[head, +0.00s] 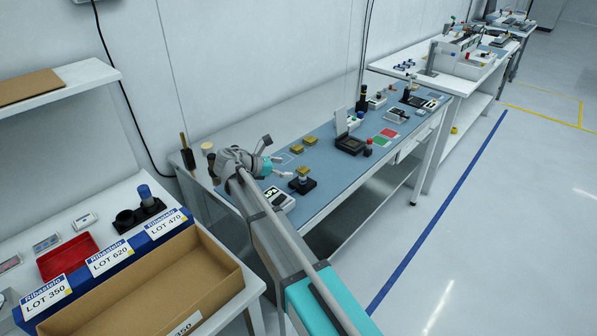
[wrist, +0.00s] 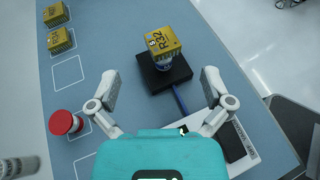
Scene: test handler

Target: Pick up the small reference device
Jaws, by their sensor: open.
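A small yellow block marked "S R32" (wrist: 163,43), probably the reference device, sits on a round blue-and-white piece on a black square base (wrist: 178,76). In the head view the yellow block (head: 302,171) shows above its black base (head: 302,186). My gripper (wrist: 161,84) is open and empty, its two fingers spread wide apart. In the wrist view the block lies beyond the fingertips, roughly midway between them. In the head view my gripper (head: 286,171) is left of the block, apart from it.
Two similar yellow blocks (wrist: 54,14) (wrist: 60,40) lie at the left on the blue mat (wrist: 105,35), near an empty white outlined square (wrist: 68,71). A red-capped object (wrist: 64,122) stands left of my gripper. A white-and-black device (wrist: 240,143) lies at the right. A black socket fixture (head: 352,146) stands farther along.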

